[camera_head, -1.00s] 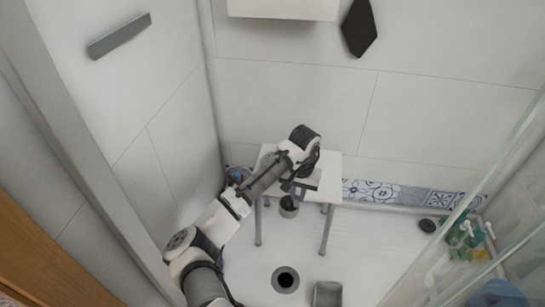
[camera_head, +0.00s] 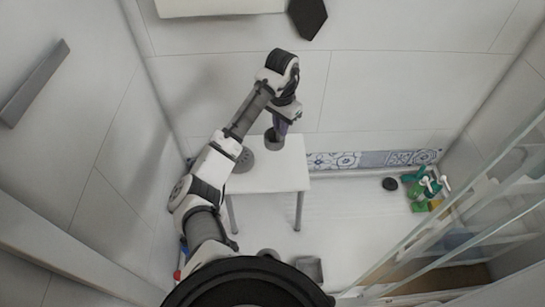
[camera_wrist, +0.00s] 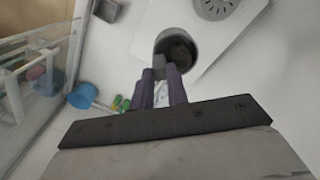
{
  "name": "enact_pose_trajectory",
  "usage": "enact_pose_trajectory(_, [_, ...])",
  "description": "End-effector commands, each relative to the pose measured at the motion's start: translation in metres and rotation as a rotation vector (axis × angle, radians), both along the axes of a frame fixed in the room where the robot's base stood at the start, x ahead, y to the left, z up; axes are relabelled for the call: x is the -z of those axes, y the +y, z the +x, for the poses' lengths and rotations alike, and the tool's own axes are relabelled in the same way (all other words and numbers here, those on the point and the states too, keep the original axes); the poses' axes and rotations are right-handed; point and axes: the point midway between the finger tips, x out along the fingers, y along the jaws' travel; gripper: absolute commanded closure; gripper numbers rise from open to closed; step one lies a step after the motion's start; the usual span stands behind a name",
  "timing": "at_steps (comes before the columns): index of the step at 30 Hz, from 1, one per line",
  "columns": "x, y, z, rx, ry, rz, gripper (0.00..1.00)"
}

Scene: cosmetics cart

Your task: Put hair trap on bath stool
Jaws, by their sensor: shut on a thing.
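The hair trap (camera_head: 274,142) is a grey cup with a dark inside. My gripper (camera_head: 281,125) is shut on its rim from above and holds it upright over the back of the white bath stool (camera_head: 285,176). In the wrist view my purple-grey fingertips (camera_wrist: 166,80) pinch the near wall of the hair trap (camera_wrist: 178,44), which lies over a corner area of the stool top (camera_wrist: 217,46). I cannot tell whether its base touches the stool. A round grey slotted drain cover (camera_head: 243,160) lies on the stool to the left, partly hidden by my arm.
A grey square container (camera_head: 309,268) and a round grey opening (camera_head: 268,253) are on the floor in front. A black disc (camera_head: 390,184) and green bottles (camera_head: 426,190) stand right. A glass screen (camera_head: 470,220) borders the right. Walls are close behind and left.

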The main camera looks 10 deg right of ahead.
Motion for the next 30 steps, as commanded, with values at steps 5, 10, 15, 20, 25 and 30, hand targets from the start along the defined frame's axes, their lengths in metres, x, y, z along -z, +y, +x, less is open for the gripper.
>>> enact_pose_trajectory(5, [0.054,0.000,-0.001,-0.002,0.007,-0.001,1.00])
enact_pose_trajectory(10, [0.093,0.001,-0.001,-0.003,0.003,0.001,1.00])
enact_pose_trajectory(15, [0.118,0.001,0.000,-0.002,0.001,0.001,1.00])
enact_pose_trajectory(20, [0.132,0.001,0.000,-0.003,0.001,0.002,1.00])
enact_pose_trajectory(25, [0.157,0.001,0.000,-0.004,0.001,0.002,1.00])
enact_pose_trajectory(30, [0.166,0.000,0.000,-0.002,-0.001,0.001,1.00])
